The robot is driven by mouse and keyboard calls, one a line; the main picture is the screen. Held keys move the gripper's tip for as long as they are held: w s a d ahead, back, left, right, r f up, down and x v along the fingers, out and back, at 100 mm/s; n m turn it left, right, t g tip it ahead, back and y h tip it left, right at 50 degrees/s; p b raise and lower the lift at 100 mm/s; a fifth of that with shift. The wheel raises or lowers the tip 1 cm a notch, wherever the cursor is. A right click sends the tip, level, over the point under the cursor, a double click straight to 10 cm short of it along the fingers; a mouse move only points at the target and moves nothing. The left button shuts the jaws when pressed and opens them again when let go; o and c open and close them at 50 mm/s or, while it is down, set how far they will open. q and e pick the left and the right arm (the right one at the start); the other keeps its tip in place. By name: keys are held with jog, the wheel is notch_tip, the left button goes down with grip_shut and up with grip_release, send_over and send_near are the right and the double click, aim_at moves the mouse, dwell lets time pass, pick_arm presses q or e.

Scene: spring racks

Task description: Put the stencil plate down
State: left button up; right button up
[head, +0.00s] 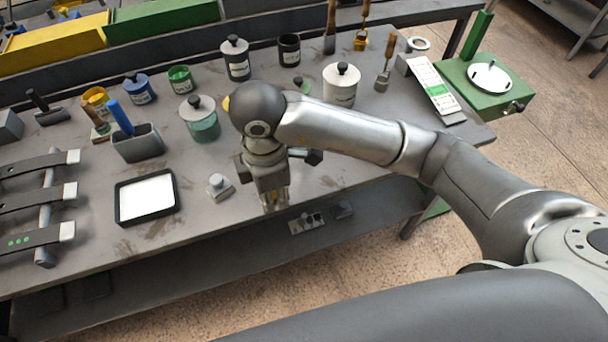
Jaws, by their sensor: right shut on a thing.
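My right gripper (275,202) points down at the front edge of the workbench (230,222), right of a small grey block with a knob (218,186). Its fingers are shut on a thin, pale piece, which I take to be the stencil plate. The piece is small in the picture and mostly hidden by the fingers and wrist. I cannot tell whether it touches the bench top. My left gripper is not in view.
A black-rimmed tray (122,206) lies left of the gripper. A teal jar (200,122), a white canister (341,88) and a grey holder (138,146) stand behind. Racked strips (38,193) lie at far left. A holed grey block (307,224) sits below the bench edge.

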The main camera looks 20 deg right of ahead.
jog(key=w+d+f+p, duration=0.3)
jog(key=w+d, duration=0.2)
jog(key=d, duration=0.2)
send_over(308, 187)
jog(key=f, duration=0.3)
jog(key=f+p, duration=0.1)
jog(key=f, duration=0.1)
jog(key=shift+s+a+f, duration=0.15)
jog(key=shift+a+f, duration=0.1)
jog(key=shift+a, duration=0.1)
jog(key=shift+d+f, duration=0.15)
jog(key=shift+f, duration=0.1)
jog(key=f, duration=0.1)
jog(key=f+p, duration=0.1)
jog(key=f, duration=0.1)
jog(key=shift+w+d+p, duration=0.15)
jog(key=shift+w+p, duration=0.1)
jog(key=shift+p, duration=0.15)
jog(key=shift+f, duration=0.3)
jog(key=shift+f, duration=0.15)
jog(key=o, duration=0.9)
